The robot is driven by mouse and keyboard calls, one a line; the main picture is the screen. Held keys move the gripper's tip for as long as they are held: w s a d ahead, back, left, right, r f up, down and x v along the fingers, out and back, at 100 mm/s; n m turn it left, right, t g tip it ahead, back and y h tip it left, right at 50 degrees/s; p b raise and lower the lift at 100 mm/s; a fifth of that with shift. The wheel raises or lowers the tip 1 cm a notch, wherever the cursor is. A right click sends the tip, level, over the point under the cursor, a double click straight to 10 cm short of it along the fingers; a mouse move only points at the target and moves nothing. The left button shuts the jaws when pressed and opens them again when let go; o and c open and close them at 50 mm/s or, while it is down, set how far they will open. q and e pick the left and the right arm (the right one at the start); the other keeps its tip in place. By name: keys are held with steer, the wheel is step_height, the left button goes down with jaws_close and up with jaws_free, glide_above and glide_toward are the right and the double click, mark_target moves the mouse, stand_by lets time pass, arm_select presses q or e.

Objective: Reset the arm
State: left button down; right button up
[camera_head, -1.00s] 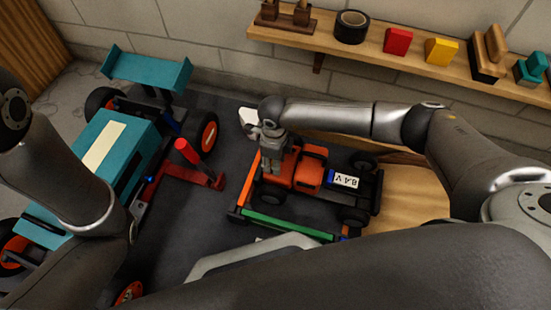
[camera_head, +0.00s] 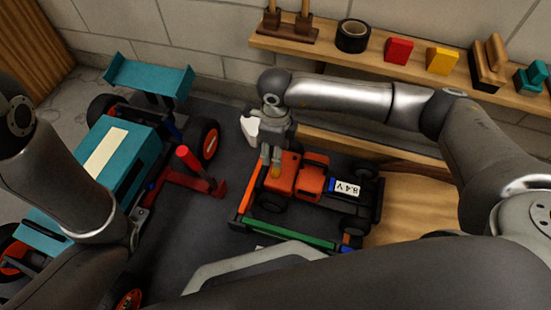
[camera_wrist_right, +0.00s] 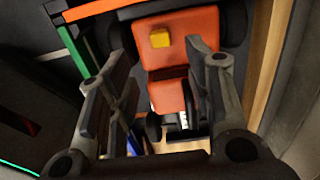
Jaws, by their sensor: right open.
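My right gripper (camera_head: 270,160) is open just above the front of the small orange car (camera_head: 313,180). In the right wrist view its two fingers (camera_wrist_right: 155,62) stand apart, with the orange body (camera_wrist_right: 168,60) showing between and beyond them. A yellow piece (camera_wrist_right: 160,38) sits on that body. A battery marked 8.4 V (camera_head: 345,188) lies on the car's dark chassis. My left arm reaches in at the left, over the large teal racecar (camera_head: 118,160). Its gripper (camera_head: 138,222) is only partly seen and its fingers cannot be made out.
A red stand (camera_head: 190,172) is between the two cars. Green (camera_head: 290,232) and orange bars edge the small car. A wall shelf (camera_head: 385,68) holds tape, blocks and tools. Dark mat is bare in the middle.

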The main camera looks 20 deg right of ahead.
steer(key=shift+r, duration=0.9)
